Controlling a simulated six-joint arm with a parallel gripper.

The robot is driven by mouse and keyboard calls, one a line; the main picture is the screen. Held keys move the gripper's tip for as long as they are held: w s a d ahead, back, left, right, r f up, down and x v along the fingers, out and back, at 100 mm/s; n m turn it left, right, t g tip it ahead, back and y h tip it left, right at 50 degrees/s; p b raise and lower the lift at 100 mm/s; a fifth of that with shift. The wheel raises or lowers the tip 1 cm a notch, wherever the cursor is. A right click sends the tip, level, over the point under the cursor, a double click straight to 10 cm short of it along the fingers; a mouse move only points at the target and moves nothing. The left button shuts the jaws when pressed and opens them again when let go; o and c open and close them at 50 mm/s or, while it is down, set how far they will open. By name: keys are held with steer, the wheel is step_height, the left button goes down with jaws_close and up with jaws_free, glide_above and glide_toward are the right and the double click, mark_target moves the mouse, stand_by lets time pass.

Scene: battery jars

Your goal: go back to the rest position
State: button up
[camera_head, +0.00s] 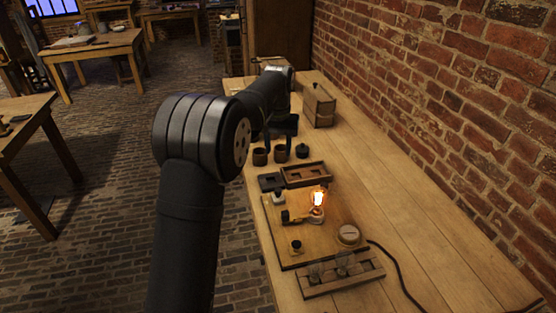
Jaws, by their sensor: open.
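My gripper (278,140) hangs at the end of my arm over the far part of the bench. It is dark, small and partly hidden by my own arm, and it looks open with nothing seen in it. Just below and in front of it stand two brown jars (260,157) and (281,154). A dark, lidded jar or knobbed piece (302,151) stands to their right. I cannot tell whether the gripper touches any of them.
A lit bulb (318,198) stands on a wooden board (330,218) with a round pale piece (348,234). A wooden tray (320,167), dark tray (270,180), slotted rack (318,291) and wooden box (319,105) share the bench. A brick wall (450,110) borders the right; the bench's right side is mostly clear.

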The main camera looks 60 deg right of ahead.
mark_target(278, 190)
steer(key=shift+r, duration=0.5)
steer(key=shift+f, duration=0.1)
step_height(278, 190, down, 17)
steer(key=shift+f, duration=0.15)
stand_by(0.4)
steer(key=shift+f, duration=0.2)
steer(key=shift+r+n, duration=0.2)
steer(key=shift+n, duration=0.6)
steer(key=n, duration=1)
steer(key=shift+d, duration=0.1)
steer(key=shift+n, duration=0.3)
steer(key=shift+r, duration=2.4)
